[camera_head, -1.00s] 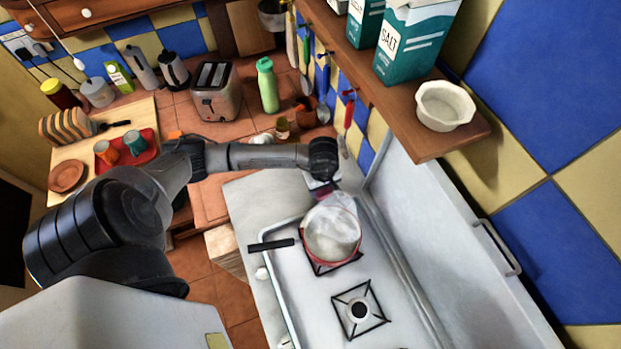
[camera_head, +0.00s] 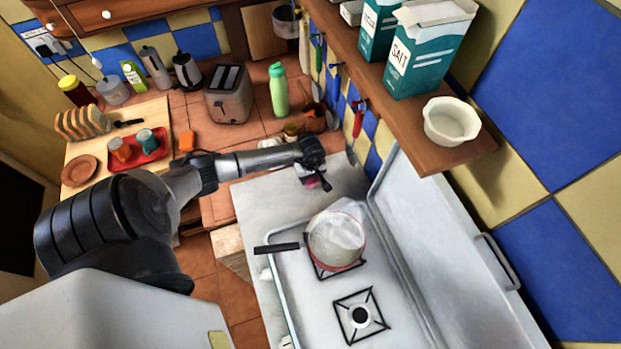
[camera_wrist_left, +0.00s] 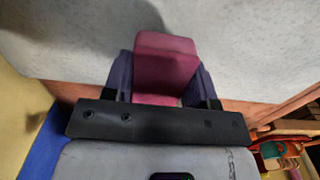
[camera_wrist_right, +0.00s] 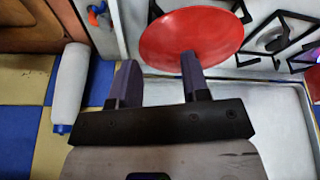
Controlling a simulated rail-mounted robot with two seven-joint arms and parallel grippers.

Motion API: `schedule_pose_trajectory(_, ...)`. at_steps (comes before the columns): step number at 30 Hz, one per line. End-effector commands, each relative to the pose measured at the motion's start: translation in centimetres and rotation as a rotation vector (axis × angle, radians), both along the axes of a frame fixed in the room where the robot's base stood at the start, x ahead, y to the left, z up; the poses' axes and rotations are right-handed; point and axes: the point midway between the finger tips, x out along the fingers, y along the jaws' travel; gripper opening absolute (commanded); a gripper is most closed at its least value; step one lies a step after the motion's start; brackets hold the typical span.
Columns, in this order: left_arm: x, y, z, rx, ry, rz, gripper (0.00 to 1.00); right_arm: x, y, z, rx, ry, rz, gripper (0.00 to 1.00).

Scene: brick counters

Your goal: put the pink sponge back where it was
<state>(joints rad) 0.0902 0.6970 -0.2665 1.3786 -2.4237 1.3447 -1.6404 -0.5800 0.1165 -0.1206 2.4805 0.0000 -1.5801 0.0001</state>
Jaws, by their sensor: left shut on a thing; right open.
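The pink sponge (camera_head: 310,181) is between the fingers of my left gripper (camera_head: 318,182) in the head view, over the pale worktop beyond the stove. In the left wrist view, the sponge (camera_wrist_left: 166,66) sits between the two dark fingers of my left gripper (camera_wrist_left: 163,78), shut on it. The pale speckled worktop (camera_wrist_left: 70,50) fills most of that view; I cannot tell whether the sponge touches it. My right gripper (camera_wrist_right: 158,62) is open and empty in the right wrist view and out of the head view.
A pot (camera_head: 337,241) with a black handle stands on the rear burner, close to my left gripper. The raised stove lid (camera_head: 440,240) and the wooden shelf (camera_head: 425,140) bound the right side. A red round object (camera_wrist_right: 190,38) lies near my right gripper.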

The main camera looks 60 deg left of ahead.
Motion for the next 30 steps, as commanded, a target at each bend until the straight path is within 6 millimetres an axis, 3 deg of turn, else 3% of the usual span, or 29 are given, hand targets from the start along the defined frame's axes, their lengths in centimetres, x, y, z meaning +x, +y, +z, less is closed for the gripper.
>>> schedule_pose_trajectory(6, 0.1, -0.1, -2.0, -0.002, -0.001, 0.002, 0.27, 0.0, 0.0, 0.3, 0.001, 0.0, -0.001, 0.43)
schedule_pose_trajectory(20, 0.0, 0.0, -2.7, 0.0, 0.0, 0.0, 0.26, 0.0, -0.2, -0.3, -0.006, 0.0, 0.003, 0.43)
schedule_pose_trajectory(21, 0.0, 0.0, -2.7, 0.0, 0.0, 0.0, 0.53, 0.0, -0.2, -0.3, -0.008, 0.0, 0.004, 0.43)
schedule_pose_trajectory(30, 0.0, -0.1, -2.5, 0.0, 0.0, 0.0, 0.78, 0.0, -0.3, -0.2, -0.008, 0.001, 0.005, 0.43)
